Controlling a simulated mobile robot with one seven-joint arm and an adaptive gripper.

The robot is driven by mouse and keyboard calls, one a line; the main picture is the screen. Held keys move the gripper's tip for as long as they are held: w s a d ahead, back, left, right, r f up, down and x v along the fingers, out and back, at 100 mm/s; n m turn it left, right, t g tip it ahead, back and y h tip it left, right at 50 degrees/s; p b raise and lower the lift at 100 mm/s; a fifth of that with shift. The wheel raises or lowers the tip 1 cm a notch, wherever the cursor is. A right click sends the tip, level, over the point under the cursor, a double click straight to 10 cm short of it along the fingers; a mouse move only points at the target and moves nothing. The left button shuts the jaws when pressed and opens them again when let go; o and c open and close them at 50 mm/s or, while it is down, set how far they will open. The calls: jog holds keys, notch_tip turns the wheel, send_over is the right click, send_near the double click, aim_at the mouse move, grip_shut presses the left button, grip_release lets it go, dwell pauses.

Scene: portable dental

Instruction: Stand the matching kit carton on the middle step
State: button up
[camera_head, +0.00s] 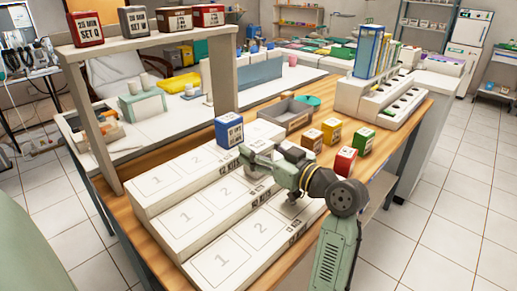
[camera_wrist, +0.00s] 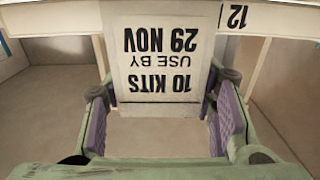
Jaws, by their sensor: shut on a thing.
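My gripper (camera_head: 256,165) reaches left over the right-hand part of the white three-step stand (camera_head: 150,212). In the wrist view, a pale carton (camera_wrist: 158,60) sits between the gripper's purple-padded fingers (camera_wrist: 160,122), and the gripper is shut on it. Its label reads "10 KITS, USE BY 29 NOV", upside down in that view. In the head view the carton is hard to make out against the stand and arm. I cannot tell whether it touches a step. The steps carry squares marked 1 and 2 and riser labels; one seems to read 12 KITS.
A blue carton (camera_head: 229,130) stands by the top step's far end. Yellow (camera_head: 331,130), brown (camera_head: 312,140), green (camera_head: 363,140) and red (camera_head: 345,161) cartons are to the right, near a grey tray (camera_head: 286,115). An overhead shelf (camera_head: 150,42) holds several cartons, one marked 25 MIN SET Q.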

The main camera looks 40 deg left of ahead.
jog(key=shift+f, duration=0.15)
jog(key=o, duration=1.3)
jog(key=shift+c, duration=0.2)
jog(key=shift+r, duration=0.3)
jog(key=d+b, duration=0.2)
jog(key=d, duration=1)
jog(key=shift+s+b, duration=0.35)
jog(key=shift+s, duration=0.1)
jog(key=shift+f, duration=0.1)
